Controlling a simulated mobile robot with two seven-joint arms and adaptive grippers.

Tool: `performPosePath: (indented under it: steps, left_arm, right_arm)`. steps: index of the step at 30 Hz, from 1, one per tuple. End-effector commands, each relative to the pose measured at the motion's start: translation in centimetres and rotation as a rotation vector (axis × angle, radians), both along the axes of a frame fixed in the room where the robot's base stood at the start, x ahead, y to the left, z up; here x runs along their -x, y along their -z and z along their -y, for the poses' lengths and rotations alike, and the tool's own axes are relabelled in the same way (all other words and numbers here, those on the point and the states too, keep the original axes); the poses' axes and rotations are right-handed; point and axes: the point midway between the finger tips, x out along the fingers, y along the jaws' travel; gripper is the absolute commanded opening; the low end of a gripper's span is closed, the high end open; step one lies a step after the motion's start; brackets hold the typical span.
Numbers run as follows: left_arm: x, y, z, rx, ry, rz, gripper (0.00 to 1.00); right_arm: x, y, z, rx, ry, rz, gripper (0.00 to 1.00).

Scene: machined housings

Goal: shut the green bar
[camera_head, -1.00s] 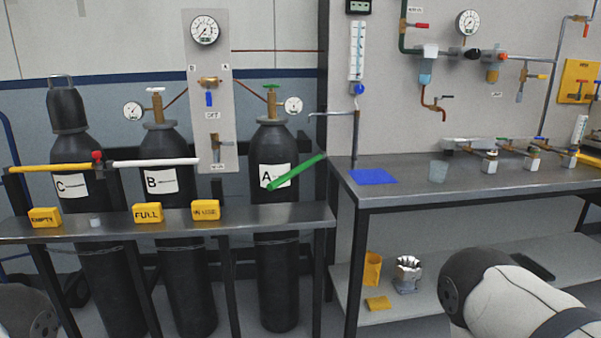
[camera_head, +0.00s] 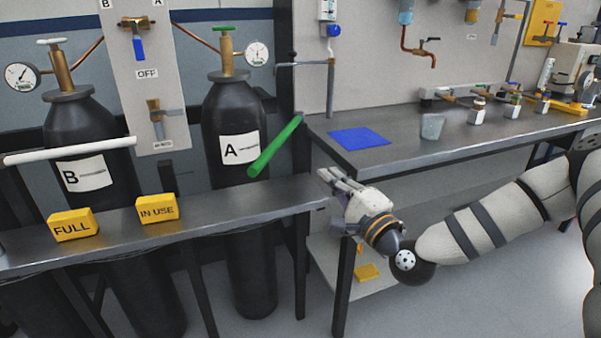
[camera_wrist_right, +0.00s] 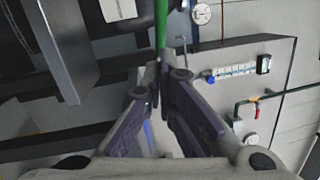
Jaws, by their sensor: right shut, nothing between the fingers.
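The green bar (camera_head: 275,146) slants in front of gas cylinder A (camera_head: 238,125). Its far right end is near the corner of the blue-mat bench, and its near left end sticks out free toward me. My right gripper (camera_head: 325,180) is right of and below the bar, shut and empty, apart from it. In the right wrist view the green bar (camera_wrist_right: 161,24) shows beyond the closed fingertips (camera_wrist_right: 160,72); whether they touch cannot be told there. My left gripper is out of view.
A white bar (camera_head: 70,151) crosses cylinder B (camera_head: 60,190). Yellow blocks marked FULL (camera_head: 72,226) and IN USE (camera_head: 157,209) stand on the narrow shelf (camera_head: 235,205). The bench (camera_head: 410,155) with a blue mat (camera_head: 359,138) is on the right.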

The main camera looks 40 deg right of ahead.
Motion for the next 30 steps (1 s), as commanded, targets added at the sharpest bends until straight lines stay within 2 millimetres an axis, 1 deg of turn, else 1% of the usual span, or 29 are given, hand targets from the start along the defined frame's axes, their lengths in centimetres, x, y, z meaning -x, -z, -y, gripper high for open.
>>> performPosePath:
  steps: [1, 3, 10, 13, 15, 19, 30]
  left_arm:
    - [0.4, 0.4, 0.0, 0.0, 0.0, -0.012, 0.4]
    - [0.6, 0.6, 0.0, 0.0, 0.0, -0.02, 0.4]
    - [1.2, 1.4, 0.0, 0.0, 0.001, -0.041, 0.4]
    - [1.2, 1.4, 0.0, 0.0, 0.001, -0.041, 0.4]
    - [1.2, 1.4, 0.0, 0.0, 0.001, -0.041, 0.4]
    - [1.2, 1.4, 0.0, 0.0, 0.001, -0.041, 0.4]
    - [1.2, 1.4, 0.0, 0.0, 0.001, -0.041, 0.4]
  right_arm:
    - [-1.1, 0.3, 0.0, 0.005, -0.003, -0.004, 0.0]
    - [-2.7, 0.1, 0.1, 0.005, -0.004, -0.005, 0.0]
    - [-7.6, -0.6, 0.6, 0.006, -0.002, -0.007, 0.0]
    - [-9.0, -1.1, -0.5, 0.004, -0.005, -0.008, 0.0]
    - [-9.7, -1.4, -1.1, 0.003, -0.005, -0.007, 0.0]
    - [-10.4, -1.6, -1.7, 0.003, -0.003, -0.006, 0.0]
    - [-10.6, -1.7, -1.9, 0.003, -0.002, -0.007, 0.0]
